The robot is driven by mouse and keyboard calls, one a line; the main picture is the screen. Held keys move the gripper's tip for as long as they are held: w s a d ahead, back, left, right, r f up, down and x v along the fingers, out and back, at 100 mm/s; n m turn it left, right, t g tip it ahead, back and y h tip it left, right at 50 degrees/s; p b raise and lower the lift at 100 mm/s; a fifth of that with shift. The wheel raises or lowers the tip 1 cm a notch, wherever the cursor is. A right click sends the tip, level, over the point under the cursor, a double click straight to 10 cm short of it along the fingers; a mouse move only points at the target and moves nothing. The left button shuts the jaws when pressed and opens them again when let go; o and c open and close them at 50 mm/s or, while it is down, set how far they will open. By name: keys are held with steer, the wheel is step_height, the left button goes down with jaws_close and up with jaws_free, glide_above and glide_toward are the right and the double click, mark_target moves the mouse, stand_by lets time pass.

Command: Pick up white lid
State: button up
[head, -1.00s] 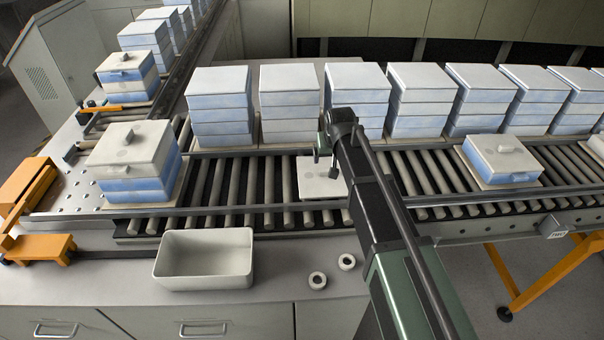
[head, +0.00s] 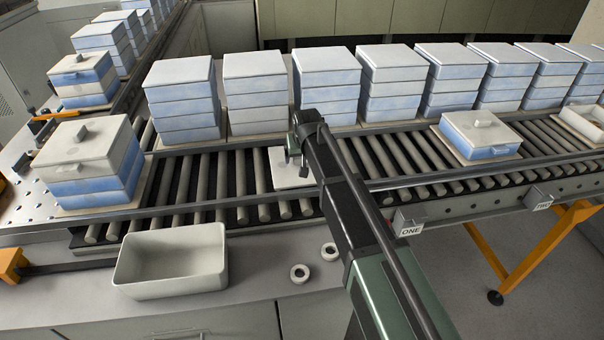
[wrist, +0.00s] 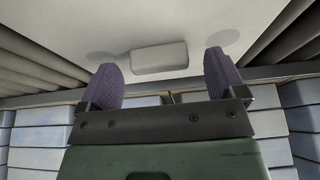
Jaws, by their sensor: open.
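A flat white lid (head: 284,178) lies on the conveyor rollers under my gripper (head: 297,160), partly hidden by my arm. In the wrist view, the pale surface of the lid (wrist: 225,35) spans the top, with its raised block handle (wrist: 160,57). My gripper (wrist: 162,72) has its two purple fingers apart, one to each side of the handle in the picture. Nothing is held. I cannot tell how far the fingertips are from the lid. Other white lids with handles top the blue-and-white stack at left (head: 88,142) and the blue box at right (head: 478,128).
Tall stacks of white and blue slabs (head: 325,85) line the conveyor's far side. A metal rail (head: 410,183) runs along its near edge.

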steer(key=shift+f, duration=0.2)
steer(key=shift+w, duration=0.1)
steer(key=c, duration=1.3)
steer(key=shift+r+p, duration=0.1)
steer(key=shift+p, duration=0.25)
steer(key=shift+c, duration=0.2)
step_height(320, 180, up, 20)
steer(key=p, duration=1.9)
steer(key=shift+p, duration=0.4)
